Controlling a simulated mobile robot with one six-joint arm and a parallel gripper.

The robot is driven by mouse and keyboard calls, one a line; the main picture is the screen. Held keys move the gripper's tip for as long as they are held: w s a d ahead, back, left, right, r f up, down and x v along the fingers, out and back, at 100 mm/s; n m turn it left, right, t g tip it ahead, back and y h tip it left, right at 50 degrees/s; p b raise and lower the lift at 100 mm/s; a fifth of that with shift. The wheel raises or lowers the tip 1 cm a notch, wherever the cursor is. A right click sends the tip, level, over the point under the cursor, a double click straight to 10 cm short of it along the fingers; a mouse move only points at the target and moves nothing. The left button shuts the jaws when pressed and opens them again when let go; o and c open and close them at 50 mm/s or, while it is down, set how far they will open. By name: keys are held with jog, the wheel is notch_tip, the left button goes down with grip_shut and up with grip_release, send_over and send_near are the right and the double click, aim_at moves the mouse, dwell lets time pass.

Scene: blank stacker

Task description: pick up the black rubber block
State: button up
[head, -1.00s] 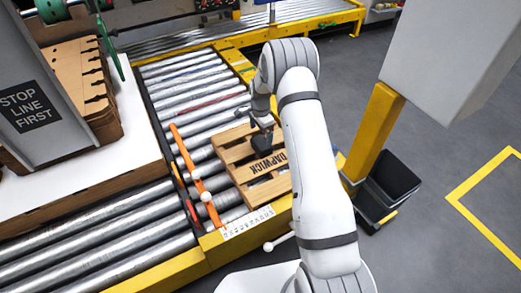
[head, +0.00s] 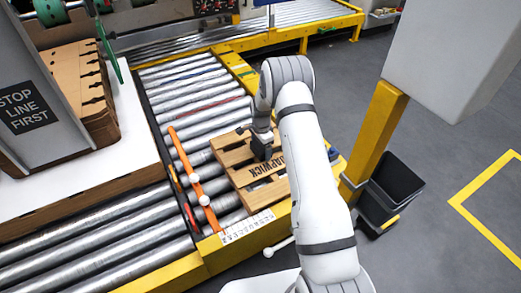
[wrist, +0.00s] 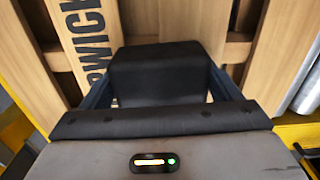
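The black rubber block (head: 262,146) sits on a wooden pallet (head: 240,178) beside printed black lettering. In the head view, my gripper (head: 262,134) is down over the block and partly hides it. In the wrist view, the block (wrist: 160,72) lies between my two dark fingers (wrist: 160,90), one along each side. Small light gaps show beside the block's near end, but whether the fingers press on its sides is not clear.
The pallet lies on a roller conveyor (head: 190,75) with a yellow frame. An orange bar (head: 190,168) runs left of the pallet. A yellow post (head: 376,135) and a black bin (head: 392,185) stand to the right.

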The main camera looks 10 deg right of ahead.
jog(key=c, duration=0.7)
